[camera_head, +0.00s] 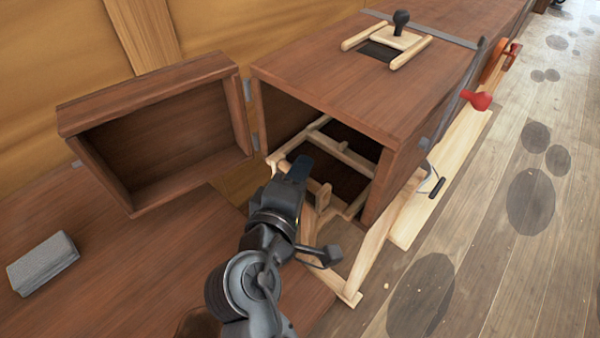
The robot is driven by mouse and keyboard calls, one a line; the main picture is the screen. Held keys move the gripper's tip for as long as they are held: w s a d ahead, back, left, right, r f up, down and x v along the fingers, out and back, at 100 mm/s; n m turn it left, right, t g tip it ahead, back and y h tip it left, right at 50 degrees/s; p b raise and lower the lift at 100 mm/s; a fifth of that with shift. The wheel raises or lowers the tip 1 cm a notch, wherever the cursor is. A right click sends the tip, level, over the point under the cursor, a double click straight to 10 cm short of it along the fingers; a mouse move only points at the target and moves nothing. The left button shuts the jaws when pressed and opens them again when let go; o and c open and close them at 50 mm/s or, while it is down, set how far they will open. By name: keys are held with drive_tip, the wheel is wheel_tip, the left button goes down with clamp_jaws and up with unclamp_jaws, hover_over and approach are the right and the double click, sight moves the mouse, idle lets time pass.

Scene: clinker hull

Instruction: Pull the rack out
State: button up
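The rack (345,155) is a pale wooden frame with crossbars, lying inside a dark brown wooden box (375,85) whose near end is open. A short upright pale peg (323,196) stands at the rack's front. My gripper (299,168) is at the box's opening, over the rack's front left part and left of the peg. The gripper's body hides part of the rack's front. Its fingers are dark and seen from behind, so I cannot tell if they are open or touching the rack.
The box's door (160,130), a deep brown tray shape, is swung open to the left. A grey block (42,264) lies on the brown surface at lower left. A pale trestle leg (375,245) stands below the opening. A black knob (401,18) is on top of the box.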

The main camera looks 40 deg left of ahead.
drive_tip(key=shift+c, duration=0.2)
clamp_jaws()
drive_tip(key=shift+f, duration=0.1)
